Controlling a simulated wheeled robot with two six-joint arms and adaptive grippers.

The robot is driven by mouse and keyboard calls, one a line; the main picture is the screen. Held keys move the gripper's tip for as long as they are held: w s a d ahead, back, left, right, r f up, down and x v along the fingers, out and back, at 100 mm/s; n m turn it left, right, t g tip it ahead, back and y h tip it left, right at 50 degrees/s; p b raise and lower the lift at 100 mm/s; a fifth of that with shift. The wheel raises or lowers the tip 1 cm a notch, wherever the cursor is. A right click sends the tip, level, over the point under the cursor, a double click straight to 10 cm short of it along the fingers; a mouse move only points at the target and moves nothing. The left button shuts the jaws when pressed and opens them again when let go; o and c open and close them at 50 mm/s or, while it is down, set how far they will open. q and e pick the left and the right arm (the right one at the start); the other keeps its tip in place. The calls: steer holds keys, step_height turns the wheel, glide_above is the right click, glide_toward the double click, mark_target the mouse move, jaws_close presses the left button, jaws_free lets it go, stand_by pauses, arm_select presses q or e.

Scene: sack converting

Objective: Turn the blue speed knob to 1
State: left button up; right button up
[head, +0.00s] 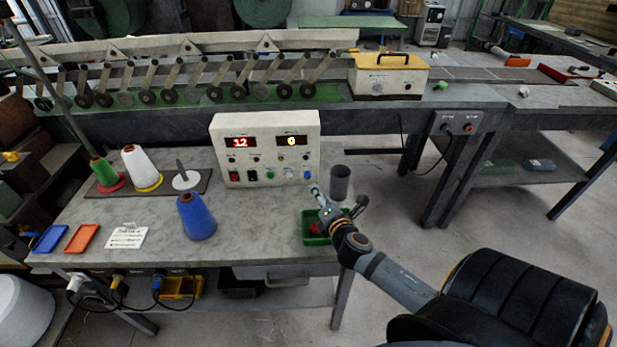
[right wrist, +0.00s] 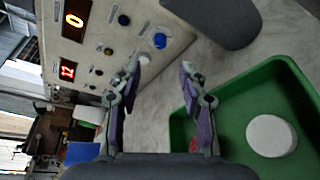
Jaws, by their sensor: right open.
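My right gripper (head: 336,204) is open and empty in front of the knob. In the right wrist view my right gripper (right wrist: 162,68) has its fingers apart, with a gap between them and the knob. My left gripper is not in view.
A grey cup (head: 340,182) stands right of the box, close to my gripper. A green bin (head: 313,240) holding a white disc (right wrist: 272,135) lies below the gripper. A blue thread cone (head: 197,217) stands left of the box front. Bench surface between cone and bin is clear.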

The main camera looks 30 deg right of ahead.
mark_target(308, 177)
steer(key=x, duration=0.3)
steer(key=shift+w+d, duration=0.1)
steer(key=shift+w, duration=0.25)
steer(key=x, duration=0.5)
steer(key=shift+f+p, duration=0.1)
steer(key=shift+p, duration=0.25)
steer(key=shift+w+d+f, duration=0.1)
steer(key=shift+w, duration=0.35)
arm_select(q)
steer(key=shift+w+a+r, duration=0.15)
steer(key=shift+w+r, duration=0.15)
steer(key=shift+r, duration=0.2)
arm_select(e)
steer(key=shift+w, duration=0.1)
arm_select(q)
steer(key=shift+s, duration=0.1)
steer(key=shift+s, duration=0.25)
arm_select(e)
jaws_close()
